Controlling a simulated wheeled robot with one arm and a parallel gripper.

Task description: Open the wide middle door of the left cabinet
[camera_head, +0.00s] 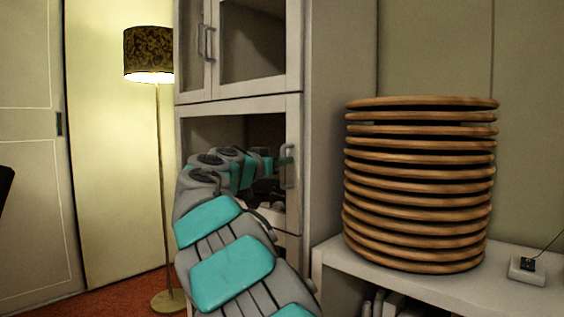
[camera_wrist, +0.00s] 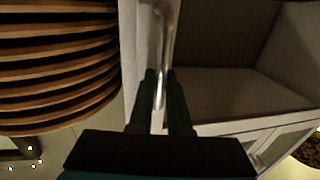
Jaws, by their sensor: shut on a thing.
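The left cabinet is a tall pale unit in the middle of the head view, with its side panel (camera_head: 338,120) facing right. Its wide middle door (camera_head: 240,104) has a pale frame around a dark pane or opening, partly hidden behind my arm. I cannot tell whether it stands slightly ajar. The door's upright metal handle (camera_head: 288,165) is on its right stile. In the wrist view the handle (camera_wrist: 167,35) runs down between my fingers. My gripper (camera_wrist: 163,78) is shut on this handle; it also shows in the head view (camera_head: 278,163).
A stack of round wooden-edged boards (camera_head: 420,185) stands on a low white shelf unit (camera_head: 400,277) right of the cabinet. Upper doors (camera_head: 240,88) are above the middle door. A floor lamp (camera_head: 158,190) stands close on the left. Red carpet (camera_head: 110,297) shows at lower left.

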